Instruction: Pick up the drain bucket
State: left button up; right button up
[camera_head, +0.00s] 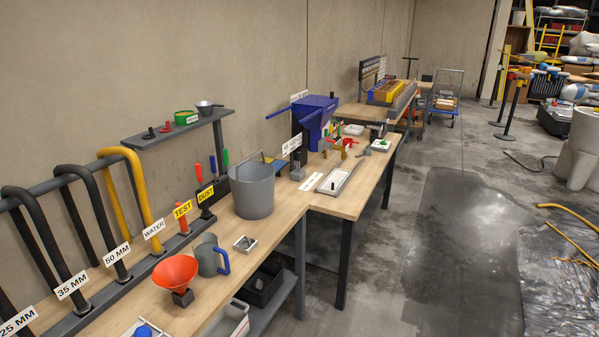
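A large grey bucket (253,193) stands upright on the wooden workbench (290,212), left of the picture's middle. It is the only large bucket on the bench, and I see no label on it that names it as the drain bucket. A thin handle shows above its rim. Its inside bottom is hidden. Neither of my grippers is in view.
A grey jug (209,258) with a blue handle and an orange funnel (175,272) stand in front of the bucket. Labelled hoses (150,205) hang at the left. A blue hopper machine (316,112) stands farther back. The floor right of the bench is open, with a dark wet patch (465,230).

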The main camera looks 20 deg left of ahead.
aim_at(253, 184)
jog(key=i+l+u, duration=0.1)
jog(key=i+u, duration=0.25)
jog(key=i, duration=0.25)
jog(key=i+l+u, duration=0.4)
jog(key=i, duration=0.15)
jog(key=i+l+u, duration=0.35)
jog(key=i, duration=0.2)
